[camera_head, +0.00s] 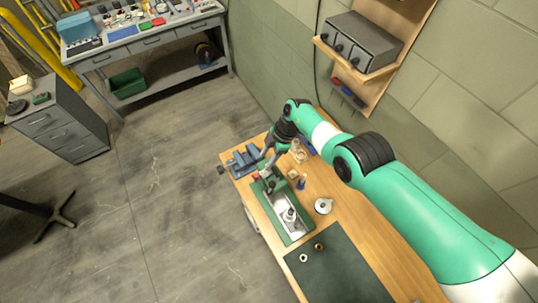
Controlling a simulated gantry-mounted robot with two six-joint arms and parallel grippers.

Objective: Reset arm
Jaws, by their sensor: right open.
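My right arm reaches in from the lower right over the wooden workbench (322,222). My right gripper (267,172) is at its far end, above the bench near the far end of a green-edged tray (269,199) and beside a blue vise (240,161). The gripper is small in the picture; its jaws look open and I see nothing held between them. A small metal part (289,214) stands in the tray. My left gripper is not in view.
A round metal part (323,206) and small bottles stand on the bench right of the tray. A dark mat (337,270) with small rings lies nearer. A shelf with a grey box (361,42) hangs on the wall. Open floor lies left.

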